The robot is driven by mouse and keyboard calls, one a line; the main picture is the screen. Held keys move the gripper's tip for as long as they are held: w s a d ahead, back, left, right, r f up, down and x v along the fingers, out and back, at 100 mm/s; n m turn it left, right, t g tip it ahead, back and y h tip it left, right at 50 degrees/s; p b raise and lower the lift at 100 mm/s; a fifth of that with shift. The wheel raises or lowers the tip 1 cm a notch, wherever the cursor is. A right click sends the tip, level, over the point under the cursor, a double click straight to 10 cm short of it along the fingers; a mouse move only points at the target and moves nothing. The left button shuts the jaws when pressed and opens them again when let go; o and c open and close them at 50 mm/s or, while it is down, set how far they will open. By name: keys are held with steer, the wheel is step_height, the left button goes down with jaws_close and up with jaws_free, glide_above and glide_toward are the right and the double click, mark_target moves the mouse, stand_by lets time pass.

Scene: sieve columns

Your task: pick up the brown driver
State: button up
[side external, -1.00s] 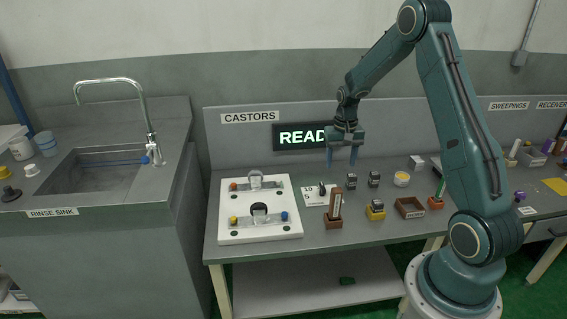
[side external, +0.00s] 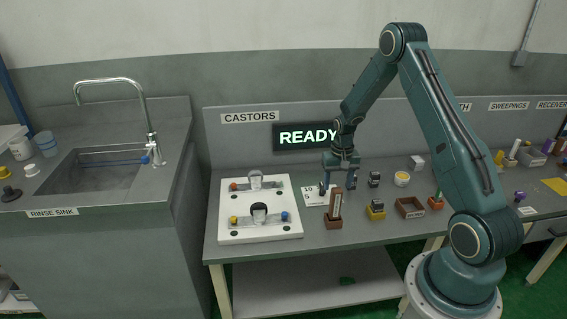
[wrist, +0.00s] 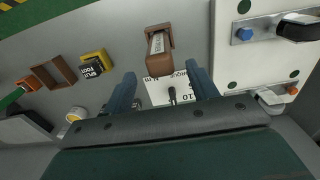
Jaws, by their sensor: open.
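The brown driver (side external: 335,204) stands upright in a small brown block holder (side external: 333,222) near the front of the bench, with a pale label strip on its side. In the wrist view the driver (wrist: 157,42) shows from above, ahead of my fingertips at the top centre. My gripper (side external: 340,183) is open and empty, fingers pointing down, above and behind the driver; the wrist view shows both fingers (wrist: 163,80) spread apart. The gripper does not touch the driver.
A white card (side external: 313,196) with a small dark upright piece lies behind the driver. A white fixture board (side external: 262,235) is to the left. A yellow-based block (side external: 376,211), an open brown tray (side external: 409,207) and a green-handled tool (side external: 437,199) stand to the right.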

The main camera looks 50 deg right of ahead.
mark_target(337, 189)
steer(key=shift+a+f, duration=0.1)
steer(key=shift+f, duration=2.5)
steer(key=shift+c, duration=0.2)
steer(key=c, duration=1.1)
